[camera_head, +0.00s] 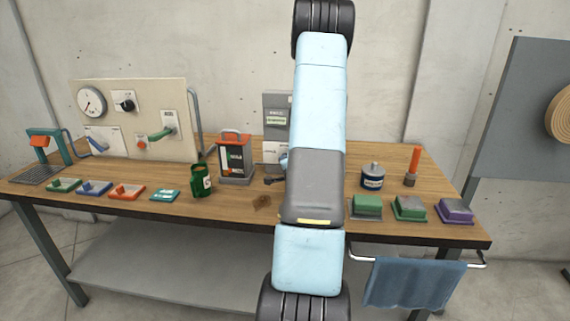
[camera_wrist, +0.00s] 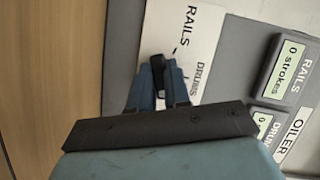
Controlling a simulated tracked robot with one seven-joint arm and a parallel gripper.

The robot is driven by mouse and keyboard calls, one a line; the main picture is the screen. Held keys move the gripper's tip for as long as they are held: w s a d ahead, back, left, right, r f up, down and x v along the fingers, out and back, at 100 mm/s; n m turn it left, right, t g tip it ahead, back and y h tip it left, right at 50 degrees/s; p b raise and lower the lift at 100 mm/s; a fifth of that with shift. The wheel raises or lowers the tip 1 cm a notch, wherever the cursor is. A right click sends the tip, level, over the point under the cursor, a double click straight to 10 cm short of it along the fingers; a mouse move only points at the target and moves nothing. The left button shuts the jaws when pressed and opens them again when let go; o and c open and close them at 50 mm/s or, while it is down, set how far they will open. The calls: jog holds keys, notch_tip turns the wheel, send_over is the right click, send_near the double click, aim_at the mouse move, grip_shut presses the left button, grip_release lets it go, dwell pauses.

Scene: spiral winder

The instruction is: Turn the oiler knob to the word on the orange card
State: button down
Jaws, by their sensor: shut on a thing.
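The oiler is a grey box (camera_head: 276,104) at the back of the bench, partly hidden behind my arm in the head view. In the wrist view its white plate (camera_wrist: 202,28) carries the words RAILS and DRUMS. A small black knob (camera_wrist: 158,66) sits on this plate. My gripper (camera_wrist: 160,78) has its blue fingers closed on either side of the knob. Which word the knob points to is unclear, as the fingers cover part of it. I cannot make out an orange card with a readable word; an orange-topped black holder (camera_head: 235,158) stands left of the oiler.
A RAILS counter (camera_wrist: 287,70) reads 0 strokes; the DRUMS counter is partly cut off. A green mug (camera_head: 201,182) and small trays (camera_head: 127,192) are left on the bench. A gauge panel (camera_head: 150,95) stands back left.

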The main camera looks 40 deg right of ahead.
jog(key=shift+s+f+m, duration=0.1)
jog(key=shift+f+m, duration=0.15)
jog(key=shift+m, duration=0.05)
dwell(0.4)
jog(key=c, duration=1.4)
grip_release()
jog(key=o, duration=0.3)
jog(key=shift+r, duration=0.1)
jog(key=shift+a, duration=0.1)
